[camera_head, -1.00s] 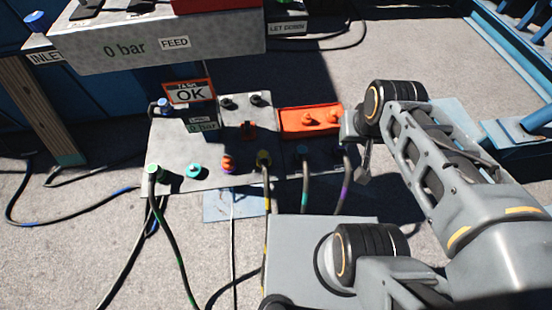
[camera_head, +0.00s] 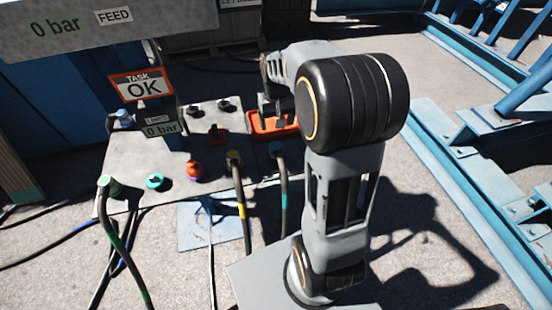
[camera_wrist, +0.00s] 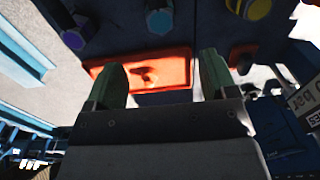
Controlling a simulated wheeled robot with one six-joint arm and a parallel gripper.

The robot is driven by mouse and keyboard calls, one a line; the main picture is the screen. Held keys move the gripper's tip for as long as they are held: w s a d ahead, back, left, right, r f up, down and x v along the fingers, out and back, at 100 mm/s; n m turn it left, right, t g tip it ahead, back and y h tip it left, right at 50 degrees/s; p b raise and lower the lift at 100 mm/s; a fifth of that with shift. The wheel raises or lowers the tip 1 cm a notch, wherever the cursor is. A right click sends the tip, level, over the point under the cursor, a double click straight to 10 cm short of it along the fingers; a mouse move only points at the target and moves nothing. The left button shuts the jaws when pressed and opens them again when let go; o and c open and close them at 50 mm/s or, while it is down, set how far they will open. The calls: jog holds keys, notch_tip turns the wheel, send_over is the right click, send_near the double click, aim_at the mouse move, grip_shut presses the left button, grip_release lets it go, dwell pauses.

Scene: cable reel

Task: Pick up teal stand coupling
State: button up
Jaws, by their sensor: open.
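I cannot make out the teal coupling in the wrist view. The jaws look empty.
Hoses run from the green (camera_head: 110,186), yellow (camera_head: 235,158) and blue (camera_head: 276,148) couplings. The OK sign (camera_head: 142,87) and a 0 bar gauge label (camera_head: 161,129) rise behind. Blue steelwork (camera_head: 480,165) is at right.

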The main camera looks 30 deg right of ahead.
aim_at(276, 146)
jog(key=f, duration=0.3)
jog(key=f+b, duration=0.1)
jog(key=f, duration=0.4)
jog(key=shift+w+d+f+b, duration=0.25)
jog(key=shift+w+f+b, duration=0.05)
jog(key=shift+f+b, duration=0.1)
jog(key=shift+w+a+f+b, duration=0.1)
jog(key=shift+f+b, duration=0.65)
jog(key=shift+f, duration=2.25)
jog(key=c, duration=1)
jog(key=shift+r, duration=0.1)
jog(key=shift+c, duration=0.5)
jog(key=shift+r, duration=0.1)
